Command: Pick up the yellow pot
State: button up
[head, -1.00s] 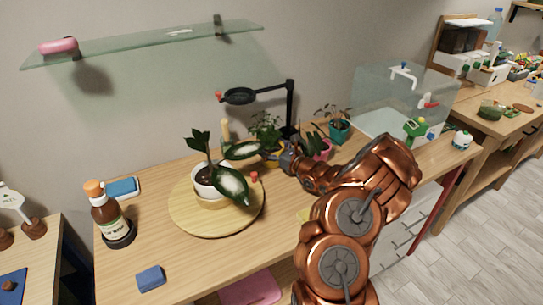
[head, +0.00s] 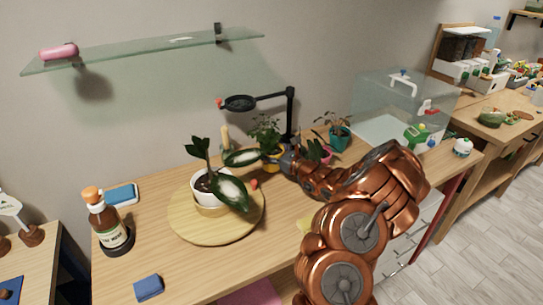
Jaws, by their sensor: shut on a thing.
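The yellow pot (head: 271,163) holds a leafy green plant (head: 265,131) and is at the back of the wooden table, behind the large-leaved plant. Its lower part is partly hidden by a broad leaf and my gripper. My gripper (head: 283,157) reaches in from the right and is shut on the yellow pot at its right side. The fingertips are small and partly hidden, and I cannot tell whether the pot is off the table.
A white pot (head: 204,187) with big leaves stands on a round wooden board (head: 185,225) at the left. A pink pot (head: 325,156) and a teal pot (head: 340,137) are close by at the right. A glass shelf (head: 140,52) hangs above.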

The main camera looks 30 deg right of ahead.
jog(key=shift+r+b, duration=0.3)
jog(key=shift+r, duration=0.55)
jog(key=s+a+b, duration=0.2)
jog(key=s, duration=0.5)
jog(key=s+a+r+b, duration=0.1)
jog(key=s+a+b, duration=0.2)
jog(key=s, duration=0.5)
jog(key=shift+a+r, duration=0.25)
jog(key=shift+a, duration=0.1)
